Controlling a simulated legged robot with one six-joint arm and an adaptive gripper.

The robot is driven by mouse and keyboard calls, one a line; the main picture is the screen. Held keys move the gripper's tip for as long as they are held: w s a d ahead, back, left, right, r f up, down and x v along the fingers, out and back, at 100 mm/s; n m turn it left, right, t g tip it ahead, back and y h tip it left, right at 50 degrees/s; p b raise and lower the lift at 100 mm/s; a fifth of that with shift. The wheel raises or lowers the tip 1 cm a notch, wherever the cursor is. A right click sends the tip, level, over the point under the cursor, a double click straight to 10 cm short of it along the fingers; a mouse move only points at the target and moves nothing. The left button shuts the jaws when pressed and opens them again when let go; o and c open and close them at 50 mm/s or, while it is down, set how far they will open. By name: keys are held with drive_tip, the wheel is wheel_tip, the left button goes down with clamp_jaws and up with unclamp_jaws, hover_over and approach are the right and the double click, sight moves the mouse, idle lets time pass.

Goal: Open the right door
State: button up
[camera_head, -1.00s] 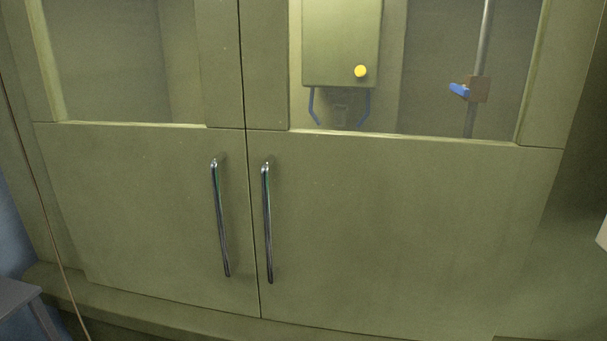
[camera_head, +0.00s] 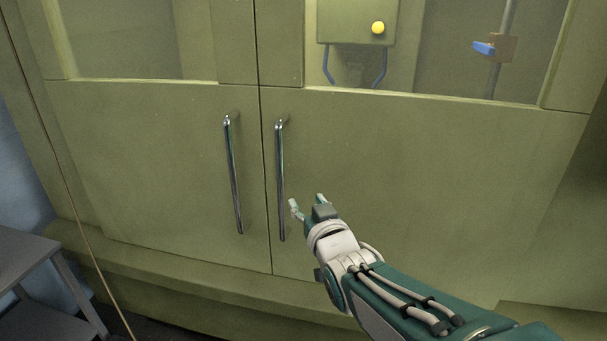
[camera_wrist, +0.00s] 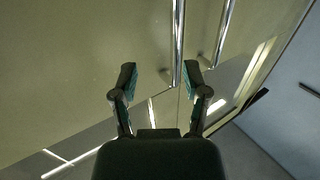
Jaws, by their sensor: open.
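The right door (camera_head: 420,180) of the olive cabinet is closed, level with the left door at the seam. Its handle (camera_head: 280,185) is an upright chrome bar beside the seam. My gripper (camera_head: 307,202) is open and empty, just right of the handle's lower part in the head view. In the wrist view the open fingers of my gripper (camera_wrist: 160,80) point at the doors, and the nearer handle (camera_wrist: 178,40) lines up between them, closer to the right finger. I cannot tell how far the handle is from the fingertips.
The left door (camera_head: 150,160) is closed, with its own chrome handle (camera_head: 233,180) close by. Behind the right window are a box with a yellow knob (camera_head: 378,28) and a pipe with a blue lever (camera_head: 484,48). A grey table (camera_head: 30,260) stands at lower left, near a thin cable (camera_head: 75,210).

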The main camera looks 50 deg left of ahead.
sight(281, 178)
drive_tip(key=shift+y, duration=0.3)
drive_tip(key=x, duration=0.3)
drive_tip(key=s+x, duration=0.1)
drive_tip(key=x, duration=0.7)
drive_tip(key=shift+s+a+f, duration=0.1)
drive_tip(key=shift+s+a, duration=0.25)
drive_tip(key=shift+a, duration=0.15)
clamp_jaws()
